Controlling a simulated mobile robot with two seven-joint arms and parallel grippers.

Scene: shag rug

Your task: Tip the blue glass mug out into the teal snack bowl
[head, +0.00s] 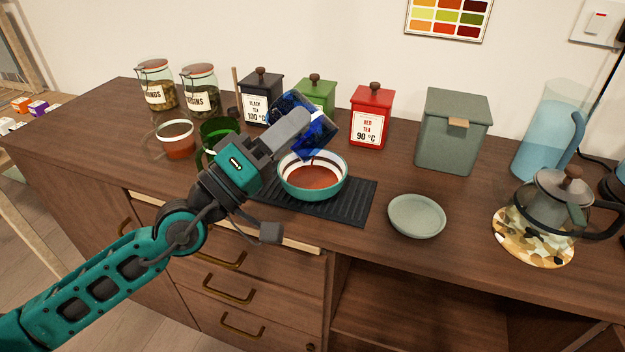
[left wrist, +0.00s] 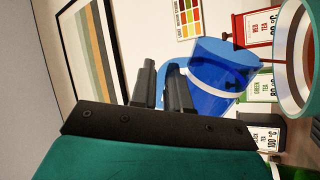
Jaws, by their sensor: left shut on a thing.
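The blue glass mug (head: 318,138) is in my left gripper (head: 296,128), tilted well over above the back of the teal snack bowl (head: 313,195). In the left wrist view, the mug (left wrist: 212,85) has its handle between the fingers of the gripper (left wrist: 165,88), and its opening points toward the bowl (left wrist: 283,75). The bowl stands upright on a black ribbed mat (head: 345,205) and shows a reddish-brown surface inside with a pale band above. I cannot tell whether that is liquid. No stream from the mug is visible. My right gripper is out of view.
Black (head: 262,92), green (head: 322,92) and red (head: 371,115) tea tins stand behind the bowl. A glass cup of reddish-brown tea (head: 178,147) and a green mug (head: 215,130) are left. A pale saucer (head: 416,216) and a glass teapot (head: 550,210) are right.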

